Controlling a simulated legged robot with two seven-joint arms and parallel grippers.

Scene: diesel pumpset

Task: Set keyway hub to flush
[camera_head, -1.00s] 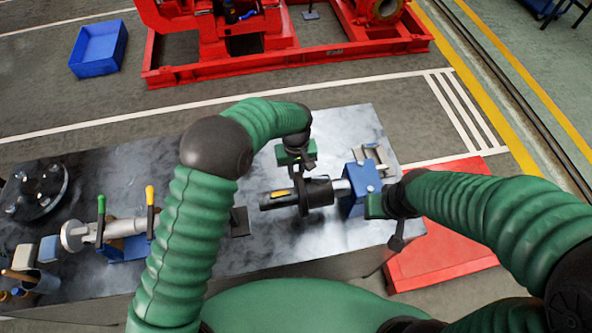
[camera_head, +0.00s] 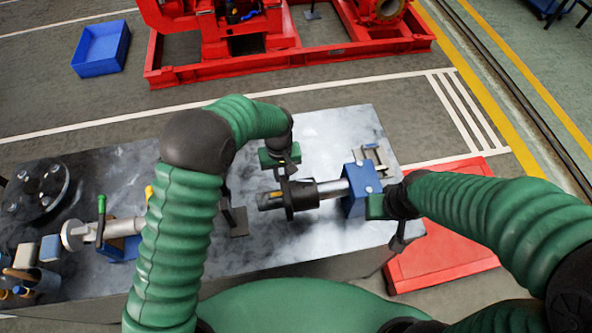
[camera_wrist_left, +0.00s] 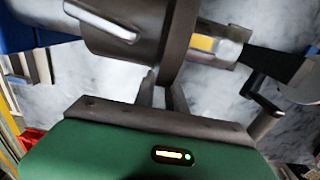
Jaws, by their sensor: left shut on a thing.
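The keyway hub (camera_head: 301,196) is a dark flanged collar around a horizontal shaft (camera_head: 331,187), near the shaft's left end. A blue block (camera_head: 361,190) holds the shaft's right end. My left gripper (camera_head: 287,177) is shut on the hub's flange from the far side. In the left wrist view its two fingers (camera_wrist_left: 162,92) meet the rim of the hub (camera_wrist_left: 128,38). A yellow key strip (camera_wrist_left: 203,43) lies along the shaft past the flange. My right gripper (camera_head: 393,215) is beside the blue block; its fingers are too hidden to judge.
A dark upright piece on a flat base (camera_head: 238,224) stands left of the shaft end. Another shaft with green and yellow handles (camera_head: 101,220) is mounted at the left. A round dark flange (camera_head: 38,188) lies beyond it.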

